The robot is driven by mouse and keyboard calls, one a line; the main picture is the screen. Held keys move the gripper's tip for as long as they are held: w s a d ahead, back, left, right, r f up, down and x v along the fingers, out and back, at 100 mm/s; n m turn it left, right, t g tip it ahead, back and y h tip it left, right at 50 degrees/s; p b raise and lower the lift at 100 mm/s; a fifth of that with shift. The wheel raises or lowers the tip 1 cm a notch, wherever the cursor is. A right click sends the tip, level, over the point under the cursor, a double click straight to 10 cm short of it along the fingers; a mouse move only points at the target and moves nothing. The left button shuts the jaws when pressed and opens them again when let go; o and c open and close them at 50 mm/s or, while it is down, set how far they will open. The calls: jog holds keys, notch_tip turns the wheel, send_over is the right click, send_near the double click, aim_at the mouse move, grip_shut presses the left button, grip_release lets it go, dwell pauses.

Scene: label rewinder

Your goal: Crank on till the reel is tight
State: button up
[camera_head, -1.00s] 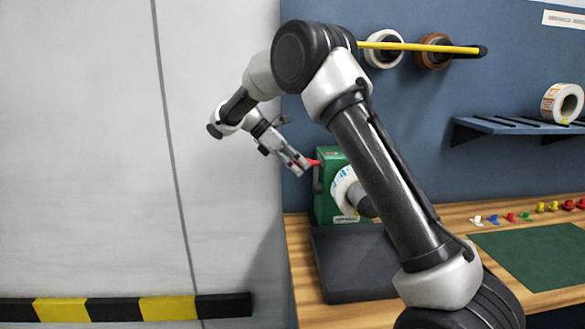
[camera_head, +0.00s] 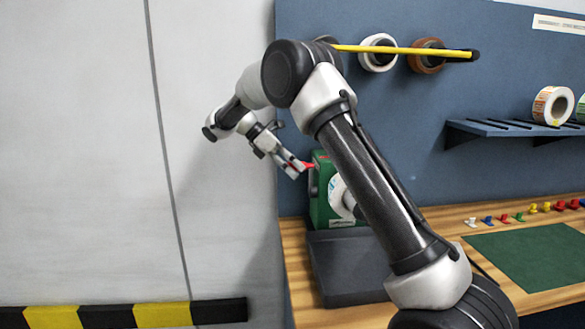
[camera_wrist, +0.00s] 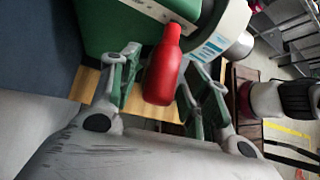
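The green rewinder (camera_head: 325,195) stands at the left end of the bench, and its body also shows at the top of the wrist view (camera_wrist: 110,25). A white reel with a printed label (camera_head: 337,198) is on its side, partly hidden behind my arm; it also shows in the wrist view (camera_wrist: 215,40). The red crank handle (camera_wrist: 163,72) lies between my two fingers. My gripper (camera_head: 302,169) is at the left side of the rewinder with its fingers drawn in on the handle (camera_head: 309,166). How tightly the reel is wound cannot be seen.
A dark mat or plate (camera_head: 345,265) lies before the rewinder. A green mat (camera_head: 530,255) and several coloured pegs (camera_head: 520,217) are to the right. Rolls hang on a yellow rod (camera_head: 400,50), and a label roll (camera_head: 552,105) stands on the shelf. The floor left of the bench looks clear.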

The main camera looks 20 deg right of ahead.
jog(key=v, duration=0.7)
jog(key=shift+a+r, duration=0.15)
jog(key=shift+r, duration=0.1)
dwell(0.8)
